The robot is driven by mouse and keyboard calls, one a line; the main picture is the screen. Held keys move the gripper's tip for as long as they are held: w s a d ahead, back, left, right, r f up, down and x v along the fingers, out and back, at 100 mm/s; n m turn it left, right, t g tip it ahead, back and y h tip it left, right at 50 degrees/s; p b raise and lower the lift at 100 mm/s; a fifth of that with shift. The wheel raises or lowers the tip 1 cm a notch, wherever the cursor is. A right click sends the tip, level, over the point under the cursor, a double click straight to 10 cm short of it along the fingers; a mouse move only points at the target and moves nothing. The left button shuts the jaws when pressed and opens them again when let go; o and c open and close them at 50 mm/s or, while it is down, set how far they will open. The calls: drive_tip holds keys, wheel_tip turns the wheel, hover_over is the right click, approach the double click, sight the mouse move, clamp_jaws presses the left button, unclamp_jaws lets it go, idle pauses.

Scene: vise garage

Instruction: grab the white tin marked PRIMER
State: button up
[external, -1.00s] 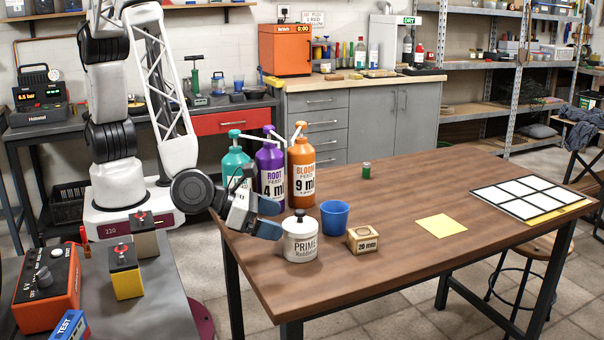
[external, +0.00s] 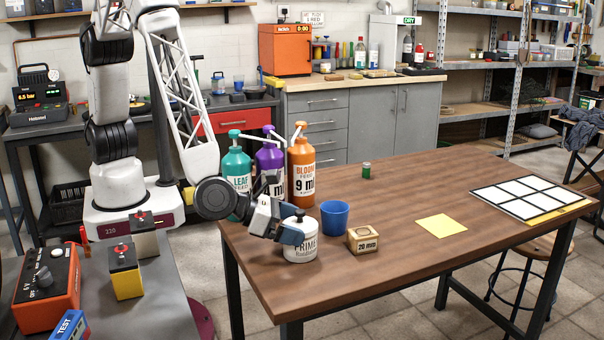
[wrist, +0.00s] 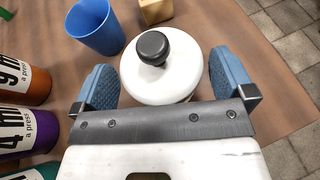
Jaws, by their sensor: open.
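The white tin marked PRIMER (external: 301,247) stands upright on the wooden table near its front left edge. It has a white lid with a black knob, which shows in the wrist view (wrist: 155,50). My gripper (external: 290,232) is at the tin from the left side. In the wrist view its two blue fingers (wrist: 165,82) are spread, one on each side of the tin. A gap shows between the tin and each finger. In the external view a finger hides part of the tin's upper front.
A blue cup (external: 334,217) and a wooden block marked 20 mm (external: 362,240) stand just right of the tin. Green, purple and orange pump bottles (external: 302,172) stand behind it. A yellow sheet (external: 441,225) lies further right on mostly clear table.

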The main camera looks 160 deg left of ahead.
drive_tip(key=shift+x, duration=0.95)
drive_tip(key=shift+c, duration=0.2)
drive_tip(key=shift+r, duration=0.1)
drive_tip(key=c, duration=1.2)
drive_tip(key=shift+r, duration=0.15)
drive_tip(key=shift+r, duration=4.85)
